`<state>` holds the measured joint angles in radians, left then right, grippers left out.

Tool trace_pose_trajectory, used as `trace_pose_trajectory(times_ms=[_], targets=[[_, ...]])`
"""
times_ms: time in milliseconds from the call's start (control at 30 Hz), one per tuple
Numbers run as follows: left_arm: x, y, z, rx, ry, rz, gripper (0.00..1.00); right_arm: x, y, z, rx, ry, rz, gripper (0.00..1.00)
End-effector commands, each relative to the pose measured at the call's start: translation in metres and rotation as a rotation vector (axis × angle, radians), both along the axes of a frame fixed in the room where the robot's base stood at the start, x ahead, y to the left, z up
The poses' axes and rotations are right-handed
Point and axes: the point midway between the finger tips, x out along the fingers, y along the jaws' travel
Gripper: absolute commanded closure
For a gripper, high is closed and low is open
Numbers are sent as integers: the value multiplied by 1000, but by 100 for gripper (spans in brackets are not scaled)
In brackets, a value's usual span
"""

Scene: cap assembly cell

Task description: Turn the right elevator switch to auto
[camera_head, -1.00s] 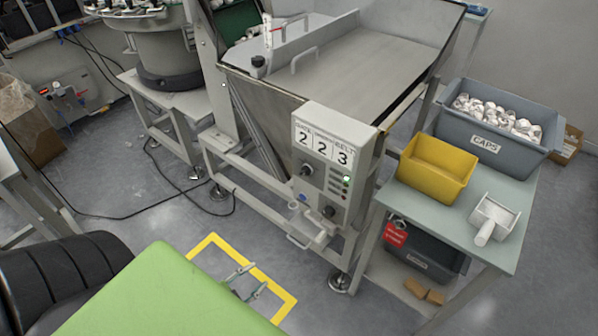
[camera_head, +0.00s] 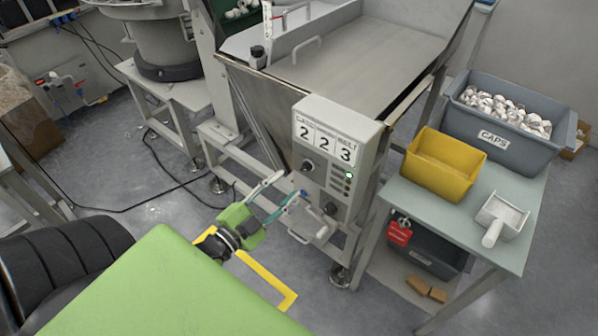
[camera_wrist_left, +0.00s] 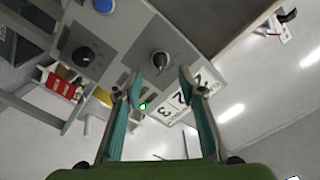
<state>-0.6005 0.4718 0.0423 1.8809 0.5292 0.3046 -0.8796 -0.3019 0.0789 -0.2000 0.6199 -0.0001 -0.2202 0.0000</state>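The grey control box (camera_head: 338,140) is on the front of the hopper machine, with "2 2 3" on its label. It has an upper black knob (camera_head: 307,165) and a lower black knob (camera_head: 330,208); labels naming the switch are too small to read. My left gripper (camera_head: 292,183) is open, fingers spread, just left of the box. In the left wrist view, the upper knob (camera_wrist_left: 159,62) appears between and beyond the open fingertips (camera_wrist_left: 160,80), with no visible contact. The lower knob (camera_wrist_left: 83,56) is off to the left. My right gripper is out of view.
A lit green lamp (camera_head: 349,175) is beside the upper knob. A grey handle (camera_head: 320,235) sticks out under the box. To the right, a table (camera_head: 463,245) holds a yellow bin (camera_head: 440,170), a caps crate (camera_head: 470,134) and a white scoop (camera_head: 500,218).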

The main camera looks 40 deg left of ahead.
Motion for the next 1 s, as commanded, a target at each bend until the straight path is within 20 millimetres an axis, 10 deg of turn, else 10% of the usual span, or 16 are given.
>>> trace_pose_trajectory(times_ms=[333, 800, 1000], targets=[[54, -4, 1, -1, -2, 1, 64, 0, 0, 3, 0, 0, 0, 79], [66, -5, 0, 0, 1, 0, 64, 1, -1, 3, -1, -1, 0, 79], [66, -5, 0, 0, 1, -1, 100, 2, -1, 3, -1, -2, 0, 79]])
